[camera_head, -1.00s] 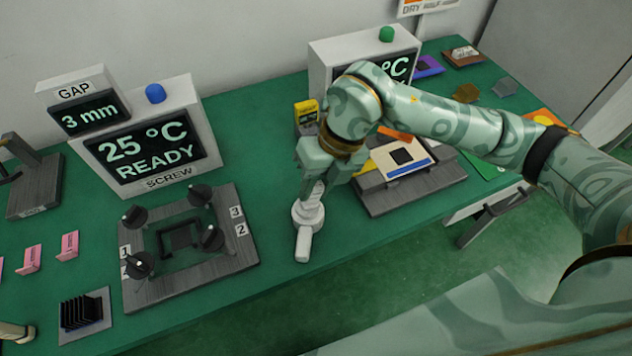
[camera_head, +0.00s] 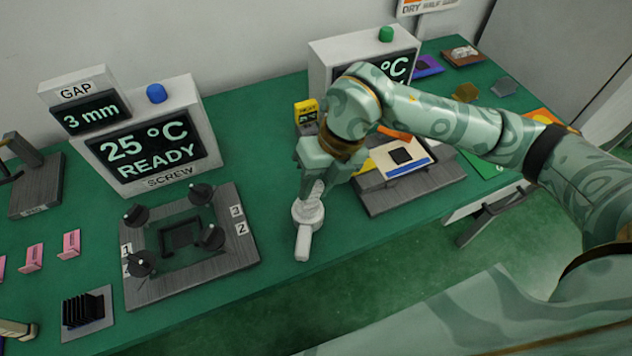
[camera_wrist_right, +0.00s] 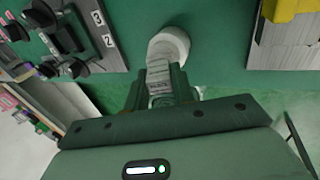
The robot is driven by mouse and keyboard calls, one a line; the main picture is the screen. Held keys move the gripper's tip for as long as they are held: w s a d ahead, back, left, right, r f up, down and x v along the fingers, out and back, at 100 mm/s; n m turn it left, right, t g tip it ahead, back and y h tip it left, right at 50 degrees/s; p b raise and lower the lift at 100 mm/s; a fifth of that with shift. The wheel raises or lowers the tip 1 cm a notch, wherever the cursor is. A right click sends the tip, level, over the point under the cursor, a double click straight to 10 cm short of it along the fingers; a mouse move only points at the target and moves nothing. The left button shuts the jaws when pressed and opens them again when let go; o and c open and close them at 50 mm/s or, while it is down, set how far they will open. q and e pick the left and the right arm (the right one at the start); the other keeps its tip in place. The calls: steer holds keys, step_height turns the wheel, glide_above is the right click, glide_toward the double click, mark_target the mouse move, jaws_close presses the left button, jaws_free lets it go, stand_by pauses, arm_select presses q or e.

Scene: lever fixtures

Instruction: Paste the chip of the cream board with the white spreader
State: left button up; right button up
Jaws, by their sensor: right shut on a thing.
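My right gripper (camera_head: 312,187) points down near the bench's front edge, shut on the white spreader (camera_head: 303,243). A round white part lies just below the fingers, and a pale bar stretches toward the front edge. In the right wrist view, a pale labelled block of the spreader (camera_wrist_right: 160,78) sits between the fingers, with a round white part beyond it. The cream board (camera_head: 412,169) lies on a grey fixture to the right of the gripper, apart from it. Its black chip (camera_head: 401,156) shows on top. My left gripper cannot be made out.
A clamp frame (camera_head: 135,285) with several black knobs stands left of the gripper. Behind are a display reading 25 °C READY (camera_head: 150,150) and a partly hidden display (camera_head: 325,65). A yellow item (camera_head: 306,112) stands behind the gripper. A black finned part (camera_head: 84,310) is at front left.

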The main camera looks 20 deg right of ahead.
steer(key=shift+f, duration=0.1)
stand_by(0.3)
step_height(320, 180, up, 7)
steer(key=p, duration=0.6)
arm_select(q)
steer(key=shift+t, duration=0.3)
steer(key=r, duration=0.2)
steer(key=w+r, duration=0.1)
steer(key=r, duration=0.2)
steer(key=shift+w+r, duration=0.35)
